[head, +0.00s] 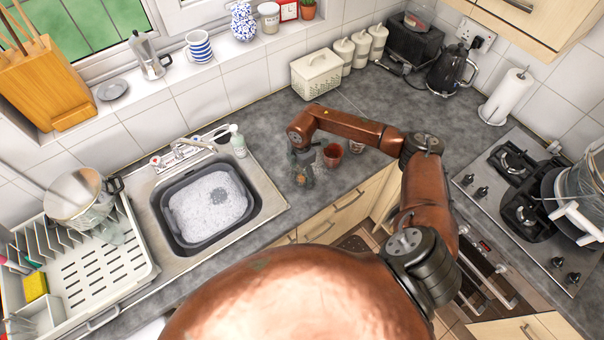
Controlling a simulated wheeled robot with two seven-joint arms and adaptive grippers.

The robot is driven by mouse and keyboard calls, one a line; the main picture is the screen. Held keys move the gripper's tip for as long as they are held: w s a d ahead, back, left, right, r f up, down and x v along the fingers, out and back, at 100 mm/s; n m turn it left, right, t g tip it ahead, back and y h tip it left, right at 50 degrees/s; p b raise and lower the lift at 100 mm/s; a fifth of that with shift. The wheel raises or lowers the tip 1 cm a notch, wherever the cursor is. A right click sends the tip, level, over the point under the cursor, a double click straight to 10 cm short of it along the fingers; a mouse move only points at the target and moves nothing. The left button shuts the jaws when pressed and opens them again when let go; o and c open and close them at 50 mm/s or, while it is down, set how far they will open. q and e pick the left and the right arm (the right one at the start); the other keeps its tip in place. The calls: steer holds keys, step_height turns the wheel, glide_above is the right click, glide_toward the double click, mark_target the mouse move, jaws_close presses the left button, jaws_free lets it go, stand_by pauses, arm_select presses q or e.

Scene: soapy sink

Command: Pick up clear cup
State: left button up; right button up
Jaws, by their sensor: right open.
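My right gripper (302,172) points down over the counter just right of the sink, and its jaws are open. A small, see-through shape that looks like the clear cup (318,161) is right beside the gripper, partly hidden by it. I cannot tell whether the fingers touch it. A reddish-brown cup (333,154) stands just right of it. Another small cup (357,146) is farther right, partly hidden by my arm. My left gripper is not in view.
The sink (258,214) holds a dark basin (162,217) of suds. A soap bottle (238,141) stands at its back right corner. A white dish rack (137,276) is at the left. A bread bin (316,74) stands behind. A gas hob (490,215) is at right.

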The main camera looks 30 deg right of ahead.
steer(key=c, duration=1.4)
